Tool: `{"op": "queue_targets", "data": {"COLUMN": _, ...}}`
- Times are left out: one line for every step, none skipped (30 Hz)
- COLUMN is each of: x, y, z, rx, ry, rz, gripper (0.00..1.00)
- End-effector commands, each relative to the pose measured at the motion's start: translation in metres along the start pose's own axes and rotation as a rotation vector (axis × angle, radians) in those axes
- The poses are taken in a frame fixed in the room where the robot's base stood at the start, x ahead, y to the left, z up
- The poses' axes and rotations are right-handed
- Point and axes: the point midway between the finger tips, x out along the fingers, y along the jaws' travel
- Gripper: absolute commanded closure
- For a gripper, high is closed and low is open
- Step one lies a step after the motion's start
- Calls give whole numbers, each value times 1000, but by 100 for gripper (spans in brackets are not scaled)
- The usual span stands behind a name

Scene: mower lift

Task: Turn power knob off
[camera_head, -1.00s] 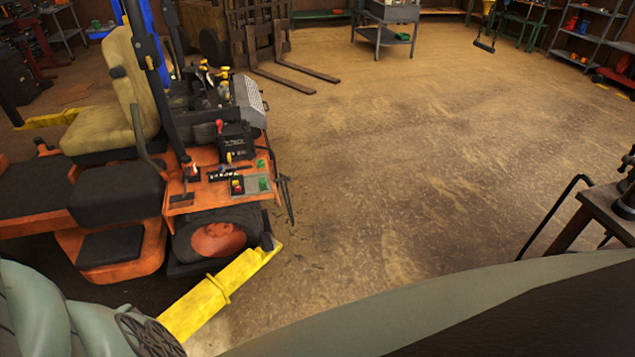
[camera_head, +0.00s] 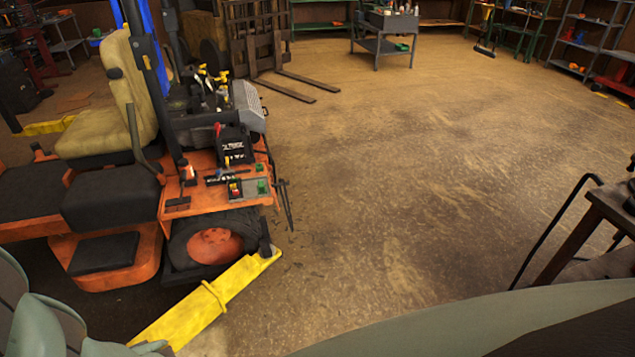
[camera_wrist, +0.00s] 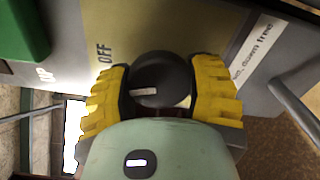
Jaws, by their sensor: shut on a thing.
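A round black knob (camera_wrist: 163,79) with a short white mark sits on a grey and yellowish panel (camera_wrist: 150,32) in the wrist view. The mark lies on the knob's left part and points left. The word OFF (camera_wrist: 104,52) is printed up and left of the knob, turned sideways. My gripper (camera_wrist: 160,88) has its yellow fingers at the left and right sides of the knob and is shut on it. The head view does not show my gripper or this knob for certain.
A green part (camera_wrist: 22,32) stands at the panel's upper left, and a grey rod (camera_wrist: 293,108) is at the right. In the head view an orange mower (camera_head: 200,200) stands at left by a yellow lift arm (camera_head: 210,300). Open floor (camera_head: 400,160) lies to the right.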

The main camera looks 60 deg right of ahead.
Motion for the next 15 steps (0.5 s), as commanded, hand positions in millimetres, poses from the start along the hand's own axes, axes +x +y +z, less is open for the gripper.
{"op": "queue_targets", "data": {"x": 0, "y": -3, "z": 1, "rx": 45, "ry": -3, "rz": -2, "gripper": 82}}
{"op": "queue_targets", "data": {"x": 0, "y": -3, "z": 1, "rx": 69, "ry": -3, "rz": -2, "gripper": 82}}
{"op": "queue_targets", "data": {"x": 0, "y": -3, "z": 1, "rx": 101, "ry": -3, "rz": -2, "gripper": 82}}
{"op": "queue_targets", "data": {"x": 0, "y": -2, "z": 1, "rx": 123, "ry": -3, "rz": -2, "gripper": 82}}
{"op": "queue_targets", "data": {"x": 0, "y": -2, "z": 1, "rx": 145, "ry": -3, "rz": -2, "gripper": 82}}
{"op": "queue_targets", "data": {"x": 0, "y": -2, "z": 1, "rx": 173, "ry": -3, "rz": -2, "gripper": 82}}
{"op": "queue_targets", "data": {"x": 0, "y": -2, "z": 1, "rx": 193, "ry": -3, "rz": -1, "gripper": 82}}
{"op": "queue_targets", "data": {"x": 0, "y": -1, "z": 0, "rx": 211, "ry": -2, "rz": -1, "gripper": 82}}
{"op": "queue_targets", "data": {"x": 0, "y": -1, "z": 0, "rx": 232, "ry": -2, "rz": -1, "gripper": 82}}
{"op": "queue_targets", "data": {"x": 0, "y": -1, "z": 0, "rx": 248, "ry": -2, "rz": 0, "gripper": 82}}
{"op": "queue_targets", "data": {"x": 0, "y": -1, "z": 0, "rx": 263, "ry": -2, "rz": 0, "gripper": 82}}
{"op": "queue_targets", "data": {"x": 0, "y": -1, "z": 1, "rx": 281, "ry": -2, "rz": 0, "gripper": 82}}
{"op": "queue_targets", "data": {"x": 0, "y": 0, "z": 1, "rx": 292, "ry": -2, "rz": 0, "gripper": 82}}
{"op": "queue_targets", "data": {"x": 0, "y": 0, "z": 1, "rx": 303, "ry": -2, "rz": 0, "gripper": 82}}
{"op": "queue_targets", "data": {"x": 0, "y": 0, "z": 1, "rx": 316, "ry": -2, "rz": 0, "gripper": 82}}
